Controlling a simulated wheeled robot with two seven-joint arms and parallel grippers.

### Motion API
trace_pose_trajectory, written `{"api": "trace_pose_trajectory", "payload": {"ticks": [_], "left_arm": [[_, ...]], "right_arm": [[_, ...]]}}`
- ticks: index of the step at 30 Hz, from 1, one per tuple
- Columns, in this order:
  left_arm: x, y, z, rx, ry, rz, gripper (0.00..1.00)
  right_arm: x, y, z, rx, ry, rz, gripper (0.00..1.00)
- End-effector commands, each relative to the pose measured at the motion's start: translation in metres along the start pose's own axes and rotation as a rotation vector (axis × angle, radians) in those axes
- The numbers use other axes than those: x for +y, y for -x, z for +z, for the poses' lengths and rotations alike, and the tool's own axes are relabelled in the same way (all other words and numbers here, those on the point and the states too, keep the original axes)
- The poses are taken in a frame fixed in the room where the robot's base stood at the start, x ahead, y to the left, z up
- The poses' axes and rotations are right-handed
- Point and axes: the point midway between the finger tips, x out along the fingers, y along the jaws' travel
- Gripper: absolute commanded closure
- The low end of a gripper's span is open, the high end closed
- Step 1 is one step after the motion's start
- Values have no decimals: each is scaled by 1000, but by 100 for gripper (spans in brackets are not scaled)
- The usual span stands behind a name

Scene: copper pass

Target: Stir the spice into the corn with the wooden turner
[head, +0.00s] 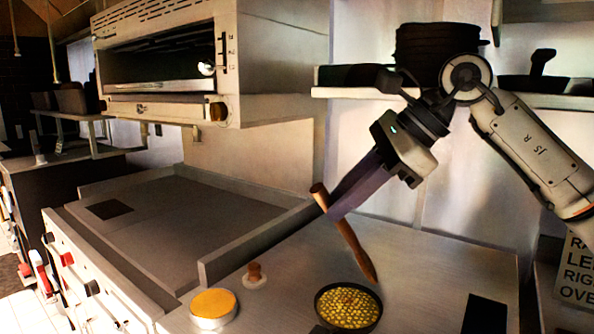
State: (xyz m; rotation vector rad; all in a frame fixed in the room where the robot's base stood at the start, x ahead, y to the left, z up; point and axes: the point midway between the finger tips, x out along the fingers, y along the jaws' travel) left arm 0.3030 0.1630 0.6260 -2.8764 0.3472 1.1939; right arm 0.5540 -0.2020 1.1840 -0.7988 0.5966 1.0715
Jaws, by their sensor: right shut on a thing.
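The wooden turner (350,243) is in my right gripper (333,208), which is shut on it near the upper end. The turner is tilted, its lower end down and to the right, over or at the back of the pan; I cannot tell whether it touches the corn. The yellow corn (346,307) fills a small dark round pan (320,296) on the steel counter. No separate spice can be made out on the corn. My left gripper is not in view.
A round tin (213,318) with an orange-yellow top and a small wooden-knobbed item (254,274) stand left of the pan. A raised-edge griddle (170,225) lies further left, under an oven (170,70). A shelf (350,92) with dark pots is behind my right arm.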

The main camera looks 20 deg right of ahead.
Motion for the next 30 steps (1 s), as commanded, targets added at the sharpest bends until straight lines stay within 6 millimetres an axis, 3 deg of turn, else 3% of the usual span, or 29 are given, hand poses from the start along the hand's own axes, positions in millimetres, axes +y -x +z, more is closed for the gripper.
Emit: {"api": "trace_pose_trajectory", "payload": {"ticks": [6,30], "left_arm": [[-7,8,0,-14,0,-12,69],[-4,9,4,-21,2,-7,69]], "right_arm": [[-4,13,9,0,-1,-1,100],[-4,13,9,0,-1,-2,100]]}}
